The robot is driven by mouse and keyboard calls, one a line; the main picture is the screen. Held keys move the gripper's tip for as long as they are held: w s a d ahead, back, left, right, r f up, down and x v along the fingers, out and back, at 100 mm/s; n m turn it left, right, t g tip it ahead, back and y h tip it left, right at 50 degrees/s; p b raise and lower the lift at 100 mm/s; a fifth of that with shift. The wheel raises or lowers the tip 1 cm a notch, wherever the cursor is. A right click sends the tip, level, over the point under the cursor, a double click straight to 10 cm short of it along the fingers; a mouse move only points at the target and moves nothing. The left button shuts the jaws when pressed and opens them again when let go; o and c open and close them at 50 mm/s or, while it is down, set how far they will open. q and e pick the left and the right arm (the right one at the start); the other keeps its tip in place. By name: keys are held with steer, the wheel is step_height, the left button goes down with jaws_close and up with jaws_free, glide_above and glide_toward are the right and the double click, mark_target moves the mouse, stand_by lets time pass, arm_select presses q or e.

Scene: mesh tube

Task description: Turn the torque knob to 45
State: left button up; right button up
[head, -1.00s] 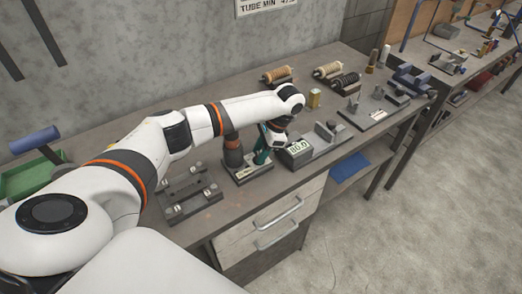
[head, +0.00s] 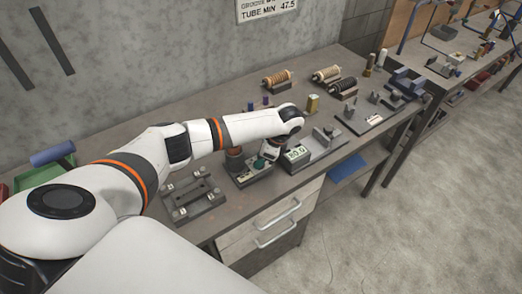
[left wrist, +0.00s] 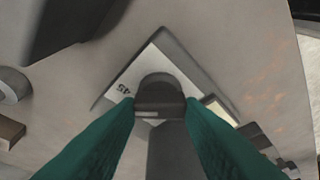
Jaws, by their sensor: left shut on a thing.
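The torque knob (left wrist: 160,88) is a dark rounded piece on a white dial plate (left wrist: 125,90) with the marking "45" at its left, seen upside down in the left wrist view. My left gripper (left wrist: 160,108) has green fingers on both sides of the knob and is shut on it. In the head view the left gripper (head: 263,160) is low over a small dark-based unit on the bench, and its fingers are partly hidden by my wrist. The knob's pointer and present setting cannot be read. My right gripper is not in view.
A gauge with a green display (head: 297,153) reading about 80.0 stands just right of the gripper. A dark fixture (head: 193,197) lies to the left. Wire spools (head: 277,79) and small blocks stand further back.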

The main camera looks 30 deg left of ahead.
arm_select(q)
steer(key=shift+r+m+t+p, duration=0.1)
steer(key=shift+m+t+p, duration=0.5)
steer(key=shift+m+p, duration=0.65)
steer(key=shift+m, duration=0.35)
steer(key=o, duration=1)
steer(key=shift+s, duration=0.1)
steer(key=shift+d+b+v, duration=0.2)
steer(key=shift+b+v, duration=1.5)
steer(key=shift+v, duration=4.3)
